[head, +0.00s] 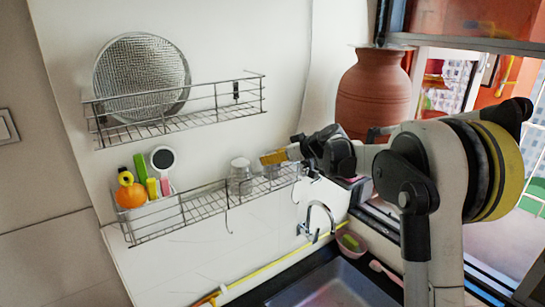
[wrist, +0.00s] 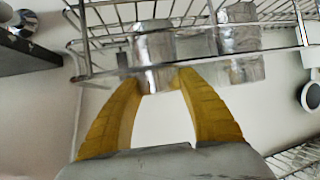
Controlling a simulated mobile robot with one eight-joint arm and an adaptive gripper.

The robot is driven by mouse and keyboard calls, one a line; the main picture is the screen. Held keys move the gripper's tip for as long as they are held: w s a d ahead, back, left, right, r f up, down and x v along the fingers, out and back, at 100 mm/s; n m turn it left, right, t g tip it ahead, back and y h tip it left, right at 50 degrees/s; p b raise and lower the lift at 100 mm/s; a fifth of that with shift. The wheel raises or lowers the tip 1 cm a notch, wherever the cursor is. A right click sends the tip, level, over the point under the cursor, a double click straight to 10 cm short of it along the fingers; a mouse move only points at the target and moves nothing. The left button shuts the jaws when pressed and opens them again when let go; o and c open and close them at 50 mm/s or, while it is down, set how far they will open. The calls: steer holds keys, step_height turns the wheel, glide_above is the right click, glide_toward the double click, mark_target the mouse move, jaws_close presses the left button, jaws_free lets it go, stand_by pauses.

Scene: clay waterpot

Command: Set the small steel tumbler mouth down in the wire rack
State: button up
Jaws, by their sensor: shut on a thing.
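The lower wire rack (head: 212,205) is fixed to the wall in the head view, and its wires also cross the top of the wrist view (wrist: 105,40). My gripper (head: 272,157) is at the rack's right part. In the wrist view my yellow fingers (wrist: 162,82) are shut on a small steel tumbler (wrist: 152,50), which overlaps the rack's wires. The tumbler's lower part shows below my fingers in the head view (head: 272,171). Which end is its mouth, and whether it touches the rack floor, I cannot tell. Another steel tumbler (head: 240,178) stands beside it, also in the wrist view (wrist: 240,45).
A white caddy (head: 150,195) with an orange, brushes and a round mirror sits at the rack's left end. An upper rack (head: 180,118) holds a round steel plate (head: 142,78). A clay pot (head: 372,95) stands right, behind my arm. A tap (head: 318,215) and sink are below.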

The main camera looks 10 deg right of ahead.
steer(key=shift+f, duration=0.3)
steer(key=o, duration=1.2)
steer(key=shift+s, duration=0.1)
steer(key=v, duration=1.2)
